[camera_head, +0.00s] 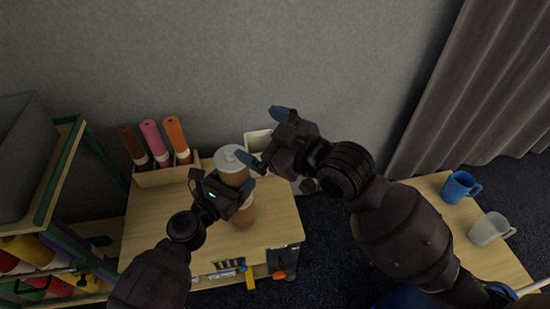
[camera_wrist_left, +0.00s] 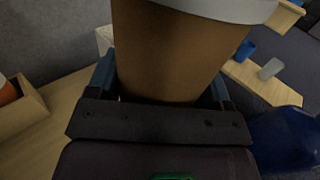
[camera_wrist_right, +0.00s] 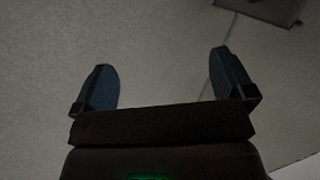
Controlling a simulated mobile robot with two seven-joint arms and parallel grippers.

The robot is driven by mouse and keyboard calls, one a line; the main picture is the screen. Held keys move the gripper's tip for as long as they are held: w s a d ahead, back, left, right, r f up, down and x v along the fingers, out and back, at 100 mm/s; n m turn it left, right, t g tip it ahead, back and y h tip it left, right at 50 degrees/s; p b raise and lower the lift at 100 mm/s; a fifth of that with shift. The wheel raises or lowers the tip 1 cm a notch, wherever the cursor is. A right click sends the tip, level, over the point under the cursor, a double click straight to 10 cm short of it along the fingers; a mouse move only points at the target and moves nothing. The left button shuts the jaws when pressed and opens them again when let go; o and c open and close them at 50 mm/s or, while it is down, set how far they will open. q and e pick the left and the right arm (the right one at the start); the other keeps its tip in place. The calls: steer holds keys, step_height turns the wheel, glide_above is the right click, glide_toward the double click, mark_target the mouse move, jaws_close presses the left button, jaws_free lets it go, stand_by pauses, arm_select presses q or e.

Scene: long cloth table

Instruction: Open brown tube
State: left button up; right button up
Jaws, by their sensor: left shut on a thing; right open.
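The brown tube (camera_head: 237,176) has a white lid (camera_head: 229,158) seated on its top. My left gripper (camera_head: 222,187) is shut around the tube below the lid, and the tube is close to upright. The left wrist view shows the brown wall (camera_wrist_left: 175,55) between the fingers and the pale lid rim (camera_wrist_left: 225,8) above. I cannot tell whether the tube's bottom touches the table. My right gripper (camera_head: 266,137) is open and empty, with one fingertip near the lid's right side.
A wooden holder (camera_head: 165,178) with dark brown, pink and orange tubes stands at the back left of the table (camera_head: 150,225). A pale box (camera_head: 258,140) is behind the right gripper. A blue mug (camera_head: 459,187) and a pale mug (camera_head: 489,229) stand on the right table.

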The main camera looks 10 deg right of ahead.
mark_target(230, 148)
steer(key=s+d+f+m+g, duration=0.1)
steer(key=s+f+m+g, duration=0.1)
steer(key=s+f+g, duration=0.1)
steer(key=x, duration=1.1)
steer(key=shift+w+a+f, duration=0.1)
steer(key=shift+w+f, duration=0.2)
steer(key=shift+w, duration=0.05)
steer(key=shift+c, duration=0.2)
steer(key=c, duration=0.9)
steer(key=shift+r, duration=0.25)
steer(key=shift+r, duration=0.35)
steer(key=shift+r, duration=0.6)
steer(key=shift+r, duration=1.95)
arm_select(q)
steer(key=o, duration=1.3)
